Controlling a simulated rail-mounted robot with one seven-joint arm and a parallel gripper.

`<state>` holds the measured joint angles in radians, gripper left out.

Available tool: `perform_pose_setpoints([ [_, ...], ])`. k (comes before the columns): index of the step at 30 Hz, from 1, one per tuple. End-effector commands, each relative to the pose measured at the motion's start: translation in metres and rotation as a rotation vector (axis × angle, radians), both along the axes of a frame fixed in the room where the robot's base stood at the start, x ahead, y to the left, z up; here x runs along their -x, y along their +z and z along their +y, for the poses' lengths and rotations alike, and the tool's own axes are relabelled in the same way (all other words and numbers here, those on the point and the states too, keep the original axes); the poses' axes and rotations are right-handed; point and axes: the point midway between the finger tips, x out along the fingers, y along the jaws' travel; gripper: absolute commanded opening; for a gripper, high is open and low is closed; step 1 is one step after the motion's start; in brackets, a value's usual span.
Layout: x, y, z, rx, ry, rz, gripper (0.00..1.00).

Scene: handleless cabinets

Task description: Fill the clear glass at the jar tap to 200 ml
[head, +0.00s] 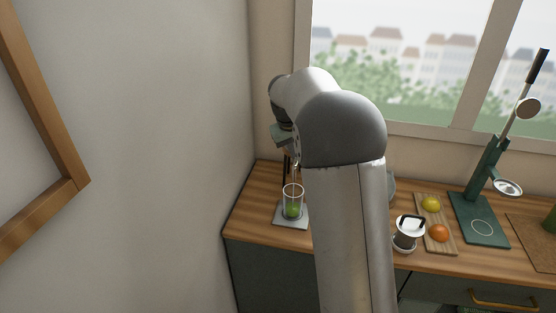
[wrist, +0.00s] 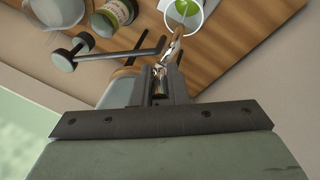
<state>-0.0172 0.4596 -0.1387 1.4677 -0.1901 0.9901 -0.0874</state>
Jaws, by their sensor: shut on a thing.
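The clear glass (head: 292,203) stands upright on a small grey mat (head: 285,222) at the left end of the counter, with green contents in its lower part. In the wrist view the glass (wrist: 183,12) is at the top edge, cut off by the frame, with green inside. A thin spout-like part runs from there toward the glass. In the head view my gripper (head: 289,154) is above the glass, partly hidden. My arm hides most of the jar; the millilitre level cannot be read.
A green press-like stand (head: 480,215) is farther right. The wrist view shows a green-labelled jar (wrist: 113,14) and a dark rod-like tool (wrist: 115,54). A wall closes the left side.

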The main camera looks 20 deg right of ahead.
Motion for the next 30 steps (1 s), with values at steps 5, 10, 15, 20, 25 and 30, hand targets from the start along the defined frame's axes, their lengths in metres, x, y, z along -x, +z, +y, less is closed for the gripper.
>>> perform_pose_setpoints([
  [5,0.002,0.000,-0.006,0.006,-0.010,-0.016,0.00],
  [10,0.002,0.001,-0.005,0.006,-0.009,-0.016,0.00],
  [15,0.002,0.001,-0.005,0.005,-0.009,-0.015,0.35],
  [20,0.002,0.000,-0.005,0.005,-0.009,-0.014,0.35],
  [25,0.003,0.005,-0.004,0.005,-0.009,-0.015,0.35],
  [30,0.008,0.031,0.003,0.005,-0.008,-0.020,0.35],
])
